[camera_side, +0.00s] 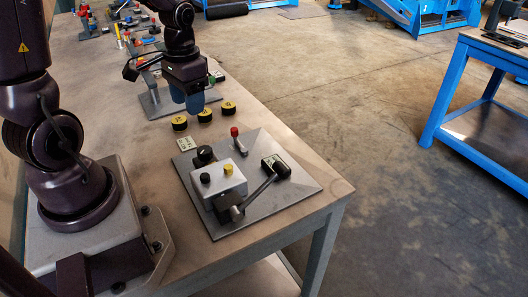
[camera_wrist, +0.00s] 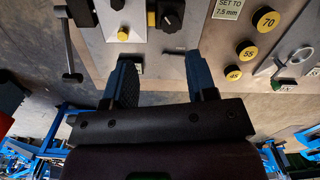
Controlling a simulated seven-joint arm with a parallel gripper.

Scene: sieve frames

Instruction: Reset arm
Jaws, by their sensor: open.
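My gripper (camera_side: 190,100) has blue fingers and hangs over the table beyond the control plate, above the row of black and yellow discs. In the wrist view my gripper (camera_wrist: 160,85) has its two blue fingers spread apart, with nothing between them. The grey control plate (camera_side: 300,187) lies on the near part of the table. It carries a grey box (camera_side: 219,180) with a black and a yellow button, a long black-handled lever (camera_side: 270,170), a red-topped lever (camera_side: 236,137) and a black knob (camera_side: 205,154).
Several yellow-topped discs, one marked 55 (camera_wrist: 249,53), stand behind the plate. A small label card (camera_side: 187,144) lies near them. A grey stand (camera_side: 160,103) is by my gripper. Colourful small items crowd the table's far end. A blue-framed bench (camera_side: 455,85) stands apart at right.

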